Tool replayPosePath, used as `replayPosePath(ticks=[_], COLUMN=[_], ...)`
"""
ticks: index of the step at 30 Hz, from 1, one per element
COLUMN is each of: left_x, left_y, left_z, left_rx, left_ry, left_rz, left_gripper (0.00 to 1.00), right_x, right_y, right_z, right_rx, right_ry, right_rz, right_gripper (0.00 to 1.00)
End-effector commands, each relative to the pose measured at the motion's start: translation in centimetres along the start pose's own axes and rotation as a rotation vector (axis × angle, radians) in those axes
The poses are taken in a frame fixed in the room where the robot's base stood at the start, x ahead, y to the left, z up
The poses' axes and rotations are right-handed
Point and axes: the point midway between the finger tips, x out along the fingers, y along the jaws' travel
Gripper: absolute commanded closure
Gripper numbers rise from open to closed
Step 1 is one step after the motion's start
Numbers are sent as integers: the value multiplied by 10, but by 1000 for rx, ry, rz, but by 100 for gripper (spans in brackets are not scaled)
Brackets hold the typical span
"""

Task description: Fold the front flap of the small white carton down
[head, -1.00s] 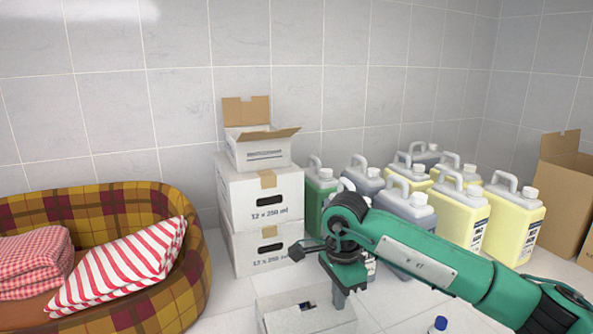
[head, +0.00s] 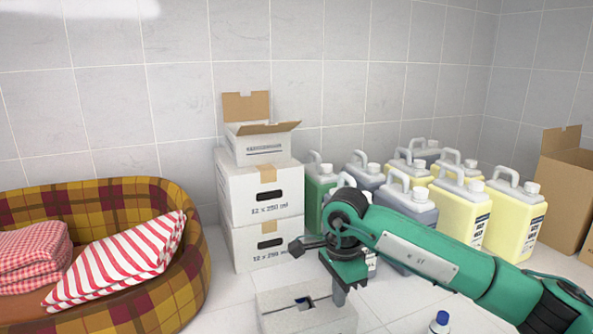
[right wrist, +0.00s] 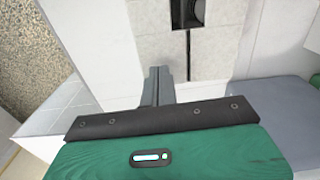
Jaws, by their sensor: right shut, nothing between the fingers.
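A small white carton (head: 262,150) stands on two stacked larger white boxes by the wall. Its brown back flap (head: 246,106) is upright, and another brown flap (head: 270,127) sticks out over its front side. Another low white carton (head: 305,315) stands in front at the bottom edge, cut off by the picture, with a dark opening in its top. My right gripper (head: 340,296) points down just above or beside this low carton; contact cannot be told. In the right wrist view its fingers (right wrist: 158,86) are shut and empty, before pale panels with a dark slit. My left gripper is not in view.
Several jugs, yellow (head: 512,220), grey and green (head: 316,187), stand behind my right arm. A plaid pet bed (head: 185,275) with a striped cushion (head: 118,260) is at the left. An open brown box (head: 567,190) is at the right. A blue-capped bottle (head: 440,320) is near the bottom edge.

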Motion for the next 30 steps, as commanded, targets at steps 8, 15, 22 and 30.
replayPosePath(ticks=[8, 15, 22, 30], left_x=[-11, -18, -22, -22], left_y=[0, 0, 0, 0], left_z=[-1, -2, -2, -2], left_rx=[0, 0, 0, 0], left_ry=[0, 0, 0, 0], left_rz=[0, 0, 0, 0], left_gripper=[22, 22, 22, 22], right_x=[-31, -55, -69, -69], right_y=[0, 0, 0, 0], right_z=[0, 0, 0, 0], right_rx=[0, 0, 0, 0], right_ry=[0, 1, 0, 0], right_rz=[-2, -2, -1, 0], right_gripper=[100, 100, 100, 100])
